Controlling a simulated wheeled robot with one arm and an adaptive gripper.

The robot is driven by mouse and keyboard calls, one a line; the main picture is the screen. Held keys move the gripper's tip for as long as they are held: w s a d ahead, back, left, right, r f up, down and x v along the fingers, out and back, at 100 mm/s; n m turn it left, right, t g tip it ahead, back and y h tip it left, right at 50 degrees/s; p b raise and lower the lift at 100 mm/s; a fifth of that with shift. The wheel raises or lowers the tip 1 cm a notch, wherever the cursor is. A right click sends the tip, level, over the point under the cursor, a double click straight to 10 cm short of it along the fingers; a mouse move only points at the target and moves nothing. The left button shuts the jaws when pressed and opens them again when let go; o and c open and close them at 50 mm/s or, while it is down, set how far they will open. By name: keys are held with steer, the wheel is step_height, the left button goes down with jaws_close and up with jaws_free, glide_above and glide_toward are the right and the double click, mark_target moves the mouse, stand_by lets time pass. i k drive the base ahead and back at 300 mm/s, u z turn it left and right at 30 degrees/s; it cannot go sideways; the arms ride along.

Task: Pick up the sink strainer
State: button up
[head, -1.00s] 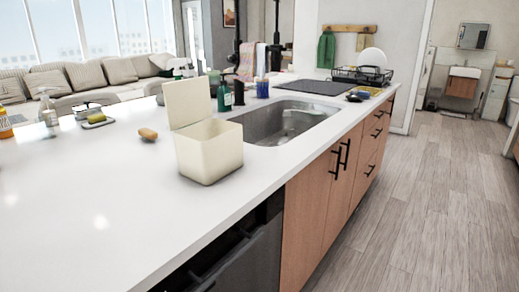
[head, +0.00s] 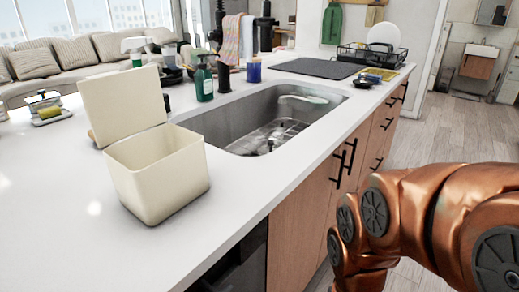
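The steel sink (head: 225,125) is set in the white island counter. A small dark shape (head: 265,149) lies low in the sink beside a wire rack (head: 285,133); it is too small to tell whether it is the sink strainer. A small dark round item (head: 365,81) lies on the counter past the sink's far right corner, also too small to identify. My copper-coloured arm shows at the lower right, in front of the cabinets. My gripper is out of view.
An open cream box (head: 160,180) with its lid up stands on the counter left of the sink. A green bottle (head: 204,80), blue cup (head: 253,72), drying mat (head: 318,68) and dish rack (head: 372,55) stand behind. The front left counter is clear.

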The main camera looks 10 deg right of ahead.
mark_target(270, 144)
steer(key=z, duration=1.65)
steer(key=i, duration=1.65)
steer(key=u, duration=3.75)
